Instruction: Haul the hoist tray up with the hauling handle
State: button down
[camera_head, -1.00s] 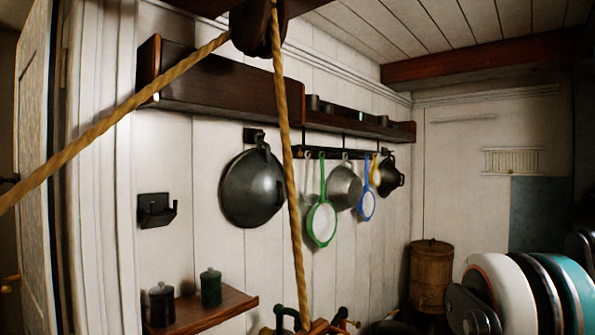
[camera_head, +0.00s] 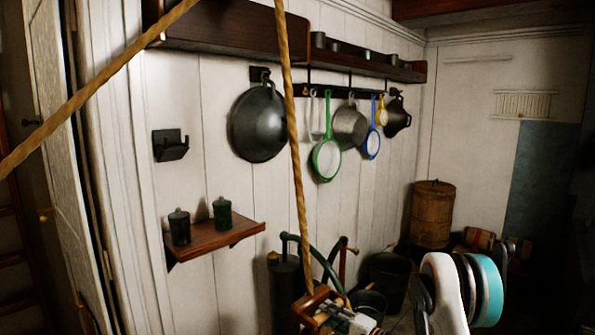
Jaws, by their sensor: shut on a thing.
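The brown wooden hauling handle (camera_head: 312,304) hangs at the lower end of a tan rope (camera_head: 298,180), at the bottom middle of the picture. My gripper (camera_head: 335,314) is shut on this handle from the right; the picture's lower edge cuts off part of the grip. The hauling rope runs almost straight up and out at the top. A second, slanting rope (camera_head: 90,92) runs from the top down to the left edge. The hoist tray is not in view.
A small wall shelf (camera_head: 225,238) with two dark canisters is left of the handle. A dark pump-like cylinder (camera_head: 286,285) and buckets (camera_head: 388,275) stand behind it. Pans, including a green-rimmed one (camera_head: 326,160), hang on the wall. A wooden barrel (camera_head: 432,214) stands at the back.

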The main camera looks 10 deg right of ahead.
jog(key=shift+f, duration=0.15)
notch_tip(320, 180, down, 8)
jog(key=d, duration=0.1)
jog(key=shift+s+f, duration=0.15)
jog(key=shift+s, duration=0.1)
jog(key=c, duration=1.3)
grip_release()
jog(key=shift+s, duration=0.1)
